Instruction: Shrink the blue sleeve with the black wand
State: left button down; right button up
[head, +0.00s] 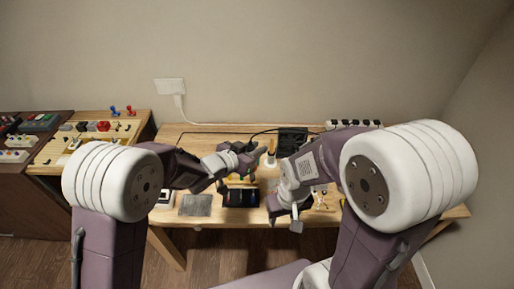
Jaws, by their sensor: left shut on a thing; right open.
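My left gripper (240,158) is above the middle of the wooden workbench (185,226). It is shut on a small dark thing that looks like the black wand (244,147); its outline merges with the dark fingers. A black cable runs from there towards a black box unit at the back. My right gripper (284,213) is open, lower in the picture, near the bench's front edge. I see nothing between its fingers. I cannot make out the blue sleeve; it is too small or hidden behind my arms.
A dark open case or tray (240,198) and a grey mat (195,205) lie at the front. The black box unit (292,139) and a power strip (355,124) are at the back. A white-based bottle (271,161) stands between my grippers. Side tables with parts are at left.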

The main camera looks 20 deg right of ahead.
pick_arm(q)
notch_tip(320, 180, down, 7)
jog(key=b, duration=0.5)
jog(key=shift+d, duration=0.3)
pick_arm(e)
notch_tip(320, 180, down, 6)
jog(key=shift+d+f, duration=0.25)
jog(key=shift+d, duration=0.05)
pick_arm(q)
jog(key=shift+a, duration=0.1)
pick_arm(e)
jog(key=shift+a, duration=0.1)
jog(key=shift+r, duration=0.1)
pick_arm(q)
jog(key=shift+r, duration=0.1)
pick_arm(e)
jog(key=shift+r, duration=0.15)
pick_arm(q)
notch_tip(320, 180, up, 10)
jog(key=p, duration=0.9)
pick_arm(e)
notch_tip(320, 180, up, 9)
pick_arm(q)
jog(key=shift+w+f, duration=0.1)
jog(key=shift+f, duration=0.1)
